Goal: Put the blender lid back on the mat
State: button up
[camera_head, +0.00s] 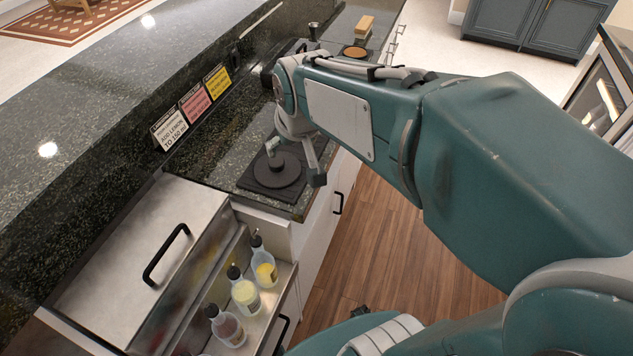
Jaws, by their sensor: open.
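The blender lid (277,170), a dark round disc with a raised middle, lies on the dark square mat (256,185) on the lower granite counter. My gripper (294,163) is just above and beside the lid, open, with one finger over the lid's far side and the other to its right. I see nothing held between the fingers. Whether a finger touches the lid cannot be told. My arm comes in from the right and hides part of the counter behind the mat.
Three recipe cards (195,105) stand along the raised bar ledge. A steel cover (125,265) with a black handle and a rail of squeeze bottles (245,292) are at lower left. A black appliance (292,48) and a wooden block (365,27) stand farther back.

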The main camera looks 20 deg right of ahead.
jog(key=s+r, duration=0.1)
jog(key=s, duration=1.3)
jog(key=shift+r+t, duration=0.15)
jog(key=shift+t, duration=0.15)
